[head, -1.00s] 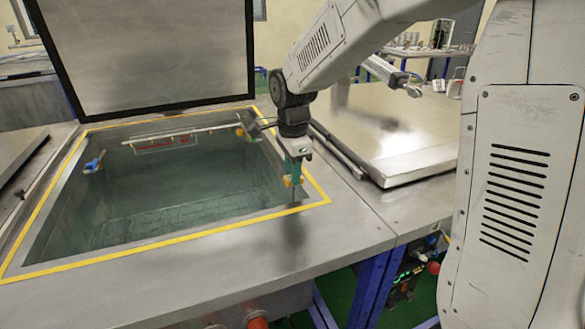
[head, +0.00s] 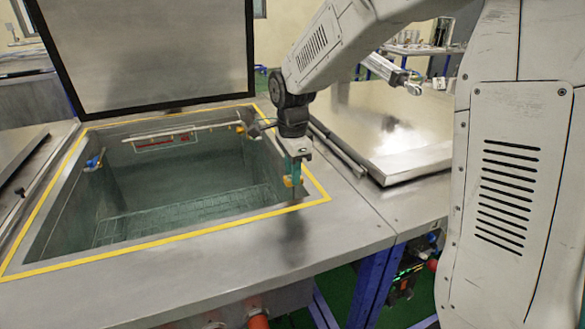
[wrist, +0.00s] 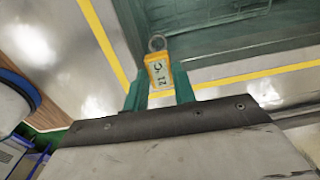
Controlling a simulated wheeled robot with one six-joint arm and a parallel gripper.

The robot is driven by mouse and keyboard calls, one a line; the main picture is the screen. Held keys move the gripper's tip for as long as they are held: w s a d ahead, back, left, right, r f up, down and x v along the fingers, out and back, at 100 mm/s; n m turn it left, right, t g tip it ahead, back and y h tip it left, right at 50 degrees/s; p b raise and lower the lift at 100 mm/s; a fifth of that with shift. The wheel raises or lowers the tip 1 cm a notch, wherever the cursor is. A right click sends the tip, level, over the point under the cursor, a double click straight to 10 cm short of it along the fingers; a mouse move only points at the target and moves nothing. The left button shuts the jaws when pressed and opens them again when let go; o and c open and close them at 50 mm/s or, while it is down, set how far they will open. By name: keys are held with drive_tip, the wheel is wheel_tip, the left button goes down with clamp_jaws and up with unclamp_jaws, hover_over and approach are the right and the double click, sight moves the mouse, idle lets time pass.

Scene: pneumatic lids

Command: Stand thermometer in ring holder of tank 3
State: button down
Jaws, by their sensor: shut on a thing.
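My gripper (head: 293,176), with teal fingers, is shut on the yellow thermometer (head: 289,181) at the right edge of the open tank (head: 170,234). The thermometer's lower end is hard to make out against the tank wall. In the wrist view the yellow thermometer head (wrist: 159,72) shows its display between the teal fingers of my gripper (wrist: 158,92). A small grey ring (wrist: 157,43) shows just beyond the head; I cannot tell whether it is part of the thermometer or the ring holder. No tank number is readable.
The tank's lid (head: 150,50) stands raised behind it. A closed lid (head: 395,130) covers the neighbouring tank on the right. A blue fitting (head: 95,160) sits on the left inner wall, and a pipe (head: 180,131) runs along the back wall. The front deck (head: 200,262) is clear.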

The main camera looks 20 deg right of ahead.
drive_tip(key=shift+f, duration=1.9)
drive_tip(key=c, duration=1.1)
unclamp_jaws()
drive_tip(key=shift+o, duration=0.2)
wheel_tip(320, 180, up, 8)
drive_tip(key=shift+f, duration=0.1)
